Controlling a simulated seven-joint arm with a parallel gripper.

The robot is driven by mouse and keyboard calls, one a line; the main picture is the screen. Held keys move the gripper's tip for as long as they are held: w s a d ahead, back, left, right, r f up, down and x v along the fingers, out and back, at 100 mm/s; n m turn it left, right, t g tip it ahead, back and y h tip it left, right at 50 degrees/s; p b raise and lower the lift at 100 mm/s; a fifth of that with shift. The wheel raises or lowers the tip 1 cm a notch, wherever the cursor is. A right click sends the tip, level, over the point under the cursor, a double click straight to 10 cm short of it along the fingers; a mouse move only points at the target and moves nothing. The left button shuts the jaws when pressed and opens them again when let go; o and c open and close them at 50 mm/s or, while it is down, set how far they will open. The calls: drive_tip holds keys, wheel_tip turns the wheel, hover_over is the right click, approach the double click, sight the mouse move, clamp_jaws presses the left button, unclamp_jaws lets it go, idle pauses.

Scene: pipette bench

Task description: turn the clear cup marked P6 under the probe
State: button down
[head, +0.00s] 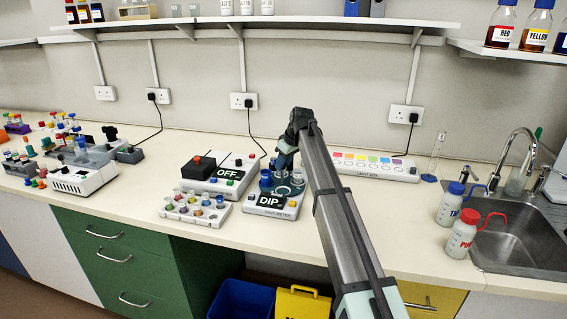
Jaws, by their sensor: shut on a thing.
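The meter with the DIP sign (270,204) stands on the bench at centre, its label reading like salt meter. Dark round parts and small cups (266,180) sit on its top. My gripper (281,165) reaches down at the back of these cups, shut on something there. The held thing is too small and covered to name. The mark P6 cannot be read on any cup, and the probe cannot be made out behind my arm.
An OFF meter (228,174) stands close at left, with a rack of coloured-capped vials (195,208) in front. A box with coloured squares (374,167) lies behind right. Two wash bottles (461,236) stand by the sink (520,240). Bench front is clear.

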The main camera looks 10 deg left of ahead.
drive_tip(key=shift+w+n+g+y, duration=0.15)
drive_tip(key=shift+n+g, duration=0.35)
drive_tip(key=shift+n, duration=0.8)
drive_tip(key=shift+w+n+g+y, duration=0.15)
drive_tip(key=shift+n+g, duration=0.35)
drive_tip(key=shift+n, duration=0.8)
drive_tip(key=shift+w+n+g, duration=0.1)
drive_tip(key=shift+n+g, duration=0.6)
drive_tip(key=shift+n, duration=1.6)
drive_tip(key=c, duration=0.8)
unclamp_jaws()
